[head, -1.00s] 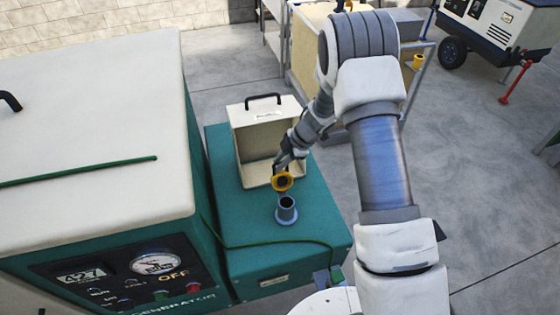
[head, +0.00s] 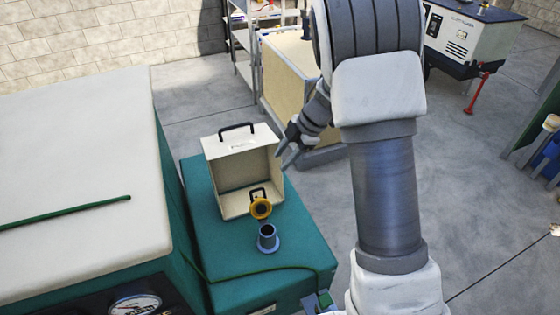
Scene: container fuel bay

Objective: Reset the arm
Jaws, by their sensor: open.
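My gripper (head: 285,160) is open and empty in the head view, just right of the cream open-fronted box (head: 226,150) and above the floor beyond it. My arm comes down from the upper right. A yellow cap (head: 261,208) with a dark centre rests at the front of the box's opening, apart from my gripper. A small black handle shows just behind the cap. The blue-grey filler neck (head: 268,239) stands open on the teal tank top (head: 220,265), in front of the cap.
The generator's cream top (head: 80,150) fills the left side, with a green hose lying on it. A cream crate-like stand (head: 300,75) and a shelf (head: 245,45) stand behind. A wheeled white generator (head: 465,40) is at the upper right. Open floor (head: 480,190) lies to the right.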

